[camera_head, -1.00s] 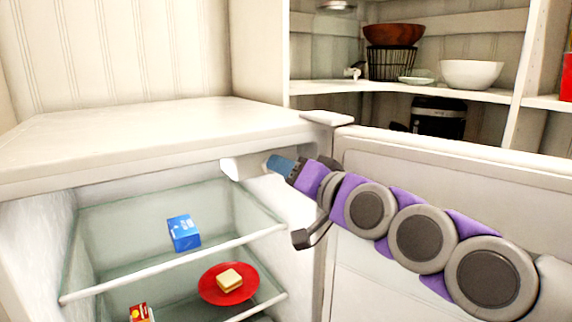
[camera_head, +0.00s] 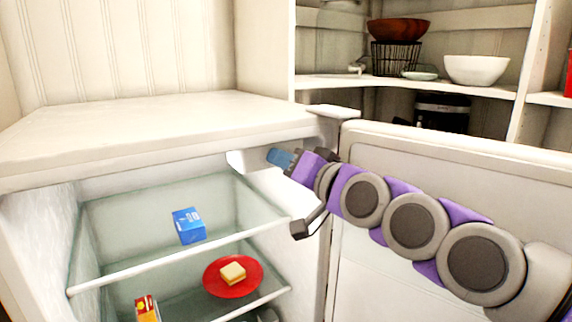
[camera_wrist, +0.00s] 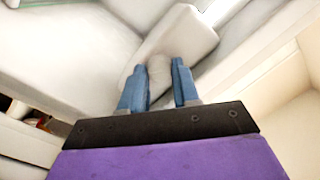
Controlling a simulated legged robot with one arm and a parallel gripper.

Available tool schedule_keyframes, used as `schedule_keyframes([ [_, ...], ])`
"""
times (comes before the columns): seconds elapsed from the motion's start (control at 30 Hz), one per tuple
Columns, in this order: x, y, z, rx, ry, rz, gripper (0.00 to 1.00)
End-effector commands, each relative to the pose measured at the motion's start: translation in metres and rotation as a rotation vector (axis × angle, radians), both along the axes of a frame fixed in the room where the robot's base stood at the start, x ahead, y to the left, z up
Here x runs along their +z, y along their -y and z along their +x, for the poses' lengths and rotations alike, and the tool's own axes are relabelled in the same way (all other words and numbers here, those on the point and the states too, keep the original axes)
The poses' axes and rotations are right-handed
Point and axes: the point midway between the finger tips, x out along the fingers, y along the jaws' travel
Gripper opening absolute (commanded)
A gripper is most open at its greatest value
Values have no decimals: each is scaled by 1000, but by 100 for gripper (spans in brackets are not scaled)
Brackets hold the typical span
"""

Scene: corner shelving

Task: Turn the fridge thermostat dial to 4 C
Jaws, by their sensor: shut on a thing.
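The fridge stands open. A pale thermostat housing (camera_head: 237,162) sits under its top at the upper right of the interior. It also shows in the wrist view (camera_wrist: 178,38). My gripper (camera_head: 270,155) reaches it from the right with blue fingers. In the wrist view my gripper (camera_wrist: 158,65) has a finger on each side of a small pale dial (camera_wrist: 158,74) and is shut on it. No marks or numbers on the dial can be read, so its setting cannot be told.
The open fridge door (camera_head: 440,165) stands at the right, behind my arm. Glass shelves hold a blue box (camera_head: 188,226), a red plate (camera_head: 222,287) with a sandwich (camera_head: 232,273), and a red-yellow carton (camera_head: 147,308). Corner shelving with a white bowl (camera_head: 477,69) is behind.

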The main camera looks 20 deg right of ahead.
Motion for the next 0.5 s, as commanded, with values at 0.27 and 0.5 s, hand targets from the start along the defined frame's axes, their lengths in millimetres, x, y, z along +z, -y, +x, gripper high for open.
schedule_keyframes([
  [0.27, -2, -1, 0, 0, 86, -255, 0],
  [0.5, 1, 0, 0, -1, 105, -314, 0],
])
